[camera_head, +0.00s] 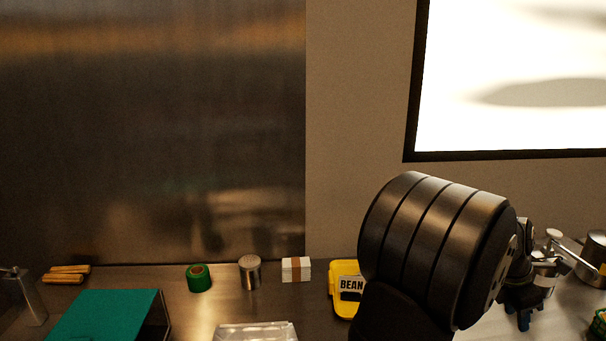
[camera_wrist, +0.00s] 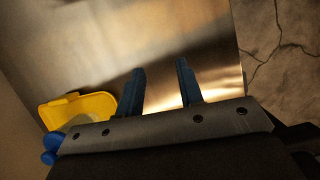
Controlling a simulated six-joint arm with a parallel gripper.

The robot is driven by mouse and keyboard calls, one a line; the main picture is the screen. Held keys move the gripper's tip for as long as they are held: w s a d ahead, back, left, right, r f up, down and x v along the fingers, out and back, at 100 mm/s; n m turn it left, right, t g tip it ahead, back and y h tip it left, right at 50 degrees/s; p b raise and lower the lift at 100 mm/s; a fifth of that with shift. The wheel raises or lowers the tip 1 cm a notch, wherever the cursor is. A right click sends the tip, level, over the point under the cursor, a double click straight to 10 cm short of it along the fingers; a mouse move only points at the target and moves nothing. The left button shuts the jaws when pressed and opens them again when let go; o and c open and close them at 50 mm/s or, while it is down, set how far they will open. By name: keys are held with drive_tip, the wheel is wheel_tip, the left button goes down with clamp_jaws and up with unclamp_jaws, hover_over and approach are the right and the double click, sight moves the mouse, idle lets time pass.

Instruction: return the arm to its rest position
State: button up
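My arm covers the right-centre of the head view, with a large dark joint in front. My gripper (camera_head: 523,318) shows small beyond it at the right, its blue fingertips low near the counter. In the wrist view my gripper (camera_wrist: 160,66) has its two blue fingers apart, with only bare metal counter between them. It holds nothing. Whether the fingertips touch the counter cannot be told.
A yellow bean container (camera_head: 343,274) stands left of my arm, partly hidden. A white block (camera_head: 296,269), metal shaker (camera_head: 250,272), green roll (camera_head: 199,278) and green-topped box (camera_head: 105,314) stand further left. A metal pot (camera_head: 597,252) is at right.

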drive_tip(key=s+d, duration=0.7)
drive_tip(key=s, duration=0.5)
drive_tip(key=shift+s+d, duration=0.25)
drive_tip(key=shift+s, duration=0.05)
drive_tip(key=shift+w, duration=0.15)
drive_tip(key=w+a, duration=0.5)
drive_tip(key=w, duration=0.3)
drive_tip(key=w+a, duration=0.6)
drive_tip(key=w, duration=0.3)
drive_tip(key=shift+a, duration=0.3)
